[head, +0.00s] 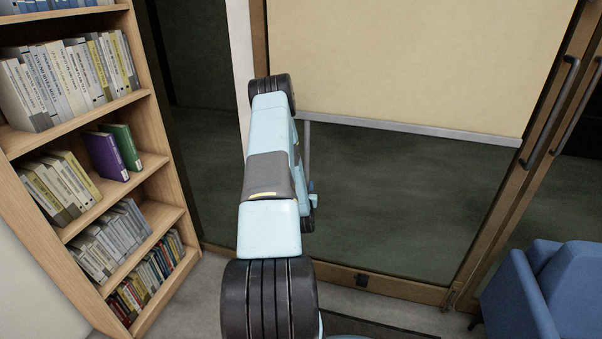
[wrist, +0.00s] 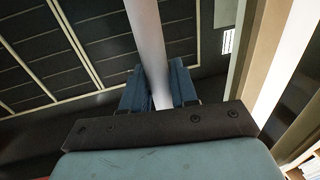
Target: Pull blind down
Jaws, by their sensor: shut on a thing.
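The cream blind (head: 410,55) hangs partway down over a tall glazed panel in the head view, with a grey rail (head: 420,131) along its lower edge. A thin pale pull rod (head: 307,145) hangs below the left part of the rail. My gripper (head: 312,188) is at the lower end of this rod, mostly hidden behind my arm. In the wrist view, the pale rod (wrist: 146,28) runs from the top edge down between the two blue fingers of my gripper (wrist: 158,68). The fingers are shut on the rod. The blind's left edge is partly hidden by my arm.
A wooden bookcase (head: 153,218) full of books stands at the left. A wood-framed door with a dark handle (head: 552,110) is at the right. A blue armchair (head: 570,285) stands at the lower right. The dark glass below the blind is clear.

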